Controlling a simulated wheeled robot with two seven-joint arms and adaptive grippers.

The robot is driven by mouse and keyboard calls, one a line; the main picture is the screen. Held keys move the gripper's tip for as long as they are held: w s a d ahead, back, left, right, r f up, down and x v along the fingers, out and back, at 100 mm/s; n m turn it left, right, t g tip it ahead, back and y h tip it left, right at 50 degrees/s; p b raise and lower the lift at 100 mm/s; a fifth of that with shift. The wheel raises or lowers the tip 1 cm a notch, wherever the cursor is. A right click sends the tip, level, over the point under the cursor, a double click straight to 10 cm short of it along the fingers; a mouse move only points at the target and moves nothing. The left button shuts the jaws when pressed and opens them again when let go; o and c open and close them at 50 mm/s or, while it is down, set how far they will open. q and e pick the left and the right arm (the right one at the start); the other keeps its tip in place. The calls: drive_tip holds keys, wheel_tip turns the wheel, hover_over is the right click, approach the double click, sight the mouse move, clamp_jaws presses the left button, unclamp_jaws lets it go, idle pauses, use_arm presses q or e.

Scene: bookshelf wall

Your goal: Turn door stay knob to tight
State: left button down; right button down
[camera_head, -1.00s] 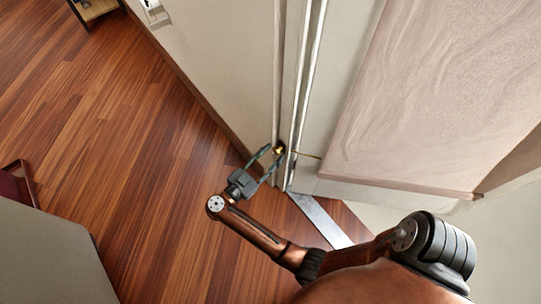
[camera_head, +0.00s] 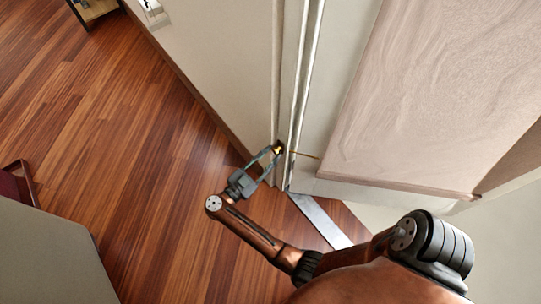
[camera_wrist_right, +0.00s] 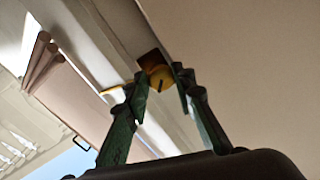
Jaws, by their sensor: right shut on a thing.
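The door stay knob is a small yellow knob (camera_head: 277,149) at the edge where the pale wall meets the door frame. It shows larger in the right wrist view (camera_wrist_right: 160,77), with a dark slot line on its face and a dark brown mount behind it. My right gripper (camera_head: 273,152) reaches it from the lower left. In the right wrist view the two green fingers (camera_wrist_right: 160,84) stand on either side of the knob, closed in on it. The fingertips hide part of the knob in the head view. My left gripper is out of view.
A pale door frame (camera_head: 301,90) runs up beside the knob, with a large pinkish panel (camera_head: 420,90) to its right. Wood floor (camera_head: 120,130) lies open to the left. A grey metal strip (camera_head: 320,220) lies on the floor below the frame.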

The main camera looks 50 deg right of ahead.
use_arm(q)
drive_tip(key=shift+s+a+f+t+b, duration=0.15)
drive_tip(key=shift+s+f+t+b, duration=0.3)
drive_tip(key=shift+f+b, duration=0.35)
use_arm(e)
drive_tip(key=shift+w+f+m+g+h, duration=0.15)
drive_tip(key=shift+m+g+h, duration=0.2)
drive_tip(key=shift+m, duration=2.1)
drive_tip(key=shift+w+r+m+g+h, duration=0.1)
drive_tip(key=shift+m+g+h, duration=0.2)
drive_tip(key=shift+m, duration=2.15)
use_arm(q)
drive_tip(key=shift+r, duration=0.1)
use_arm(e)
drive_tip(key=shift+m, duration=0.3)
drive_tip(key=c, duration=1.6)
unclamp_jaws()
drive_tip(key=shift+g, duration=0.25)
drive_tip(key=v, duration=1.2)
drive_tip(key=shift+s, duration=0.1)
